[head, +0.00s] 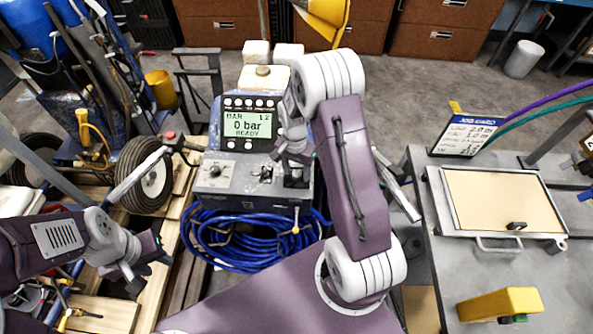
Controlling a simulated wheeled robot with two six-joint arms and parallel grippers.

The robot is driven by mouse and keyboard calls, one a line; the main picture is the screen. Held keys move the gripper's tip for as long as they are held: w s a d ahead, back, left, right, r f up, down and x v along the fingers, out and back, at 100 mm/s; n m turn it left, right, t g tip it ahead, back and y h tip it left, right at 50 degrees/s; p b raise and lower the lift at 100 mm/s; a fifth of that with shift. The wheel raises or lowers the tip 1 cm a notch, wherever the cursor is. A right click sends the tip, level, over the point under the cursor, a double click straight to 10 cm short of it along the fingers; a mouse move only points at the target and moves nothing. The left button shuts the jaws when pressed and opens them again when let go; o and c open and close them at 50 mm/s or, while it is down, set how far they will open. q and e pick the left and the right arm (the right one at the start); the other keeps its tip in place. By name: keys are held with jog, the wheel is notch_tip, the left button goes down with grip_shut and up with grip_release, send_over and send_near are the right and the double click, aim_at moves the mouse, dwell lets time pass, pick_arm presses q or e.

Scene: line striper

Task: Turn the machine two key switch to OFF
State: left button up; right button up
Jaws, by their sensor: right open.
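A machine with a grey control panel (228,190) stands at the centre; its display (248,125) reads 0 bar, READY. A round knob (214,171) sits at the panel's left. A small dark switch (263,174) sits near the middle; I cannot tell whether it is the key switch, nor read its position.
A coiled blue hose (240,245) hangs below the panel. A black wheel (146,172) and handlebar stand at the left. At the right, a grey table bears a job card (467,134), a framed board (505,200) and a yellow block (499,304).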

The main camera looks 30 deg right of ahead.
grip_shut()
jog(key=shift+r+n, duration=0.1)
jog(key=shift+n, duration=0.2)
jog(key=shift+n+p, duration=0.7)
jog(key=shift+n, duration=0.3)
jog(key=n+p, duration=0.1)
jog(key=n, duration=0.2)
jog(key=shift+n+p, duration=0.3)
jog(key=n+p, duration=0.2)
jog(key=n, duration=0.3)
jog(key=shift+n, duration=0.3)
jog(key=shift+t, duration=0.3)
grip_release()
